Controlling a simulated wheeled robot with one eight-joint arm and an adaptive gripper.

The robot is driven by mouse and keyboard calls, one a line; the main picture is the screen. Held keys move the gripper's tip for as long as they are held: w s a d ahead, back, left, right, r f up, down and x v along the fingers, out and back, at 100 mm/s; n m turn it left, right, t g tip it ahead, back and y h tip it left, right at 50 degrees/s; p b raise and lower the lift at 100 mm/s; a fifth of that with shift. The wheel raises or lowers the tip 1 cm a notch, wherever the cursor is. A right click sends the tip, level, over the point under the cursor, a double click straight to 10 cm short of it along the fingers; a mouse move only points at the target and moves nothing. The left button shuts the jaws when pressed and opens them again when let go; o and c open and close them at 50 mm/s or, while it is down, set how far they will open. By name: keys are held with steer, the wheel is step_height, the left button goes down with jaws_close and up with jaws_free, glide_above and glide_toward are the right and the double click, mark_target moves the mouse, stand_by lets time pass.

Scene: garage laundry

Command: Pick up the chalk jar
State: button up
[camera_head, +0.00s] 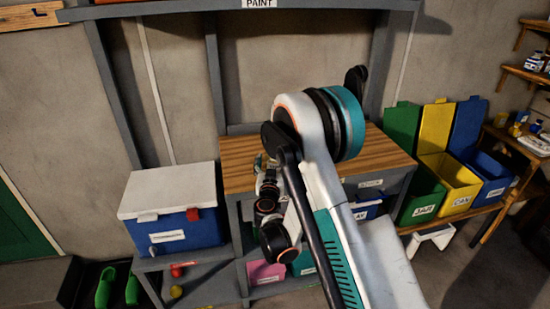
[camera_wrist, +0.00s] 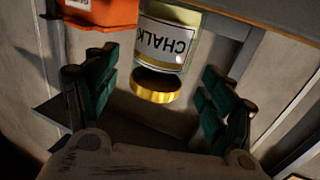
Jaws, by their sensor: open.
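The chalk jar (camera_wrist: 165,52) shows in the wrist view at the top middle. It has a glass body, a white label reading CHALK and a gold lid (camera_wrist: 157,88); it appears upside down in this picture. My gripper (camera_wrist: 160,76) is open, with a green-padded finger on each side of the jar. I see gaps between both fingers and the jar, and nothing is held. In the head view my own arm covers much of the middle, and I cannot make out the jar there.
An orange container (camera_wrist: 105,12) stands close beside the jar, near my left-hand finger in the wrist view. In the head view, a wooden-topped workbench (camera_head: 385,150) lies behind my arm. A blue cooler (camera_head: 175,225) stands left and a yellow bin (camera_head: 455,180) right.

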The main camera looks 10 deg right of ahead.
steer(key=b+x, duration=0.1)
steer(key=x, duration=0.3)
steer(key=shift+w+d+f+b, duration=0.1)
steer(key=shift+w+f+b, duration=0.1)
steer(key=shift+w+b, duration=0.15)
steer(key=shift+w+d+r, duration=0.1)
steer(key=shift+w+d, duration=0.05)
steer(key=shift+w, duration=0.35)
steer(key=c, duration=1.3)
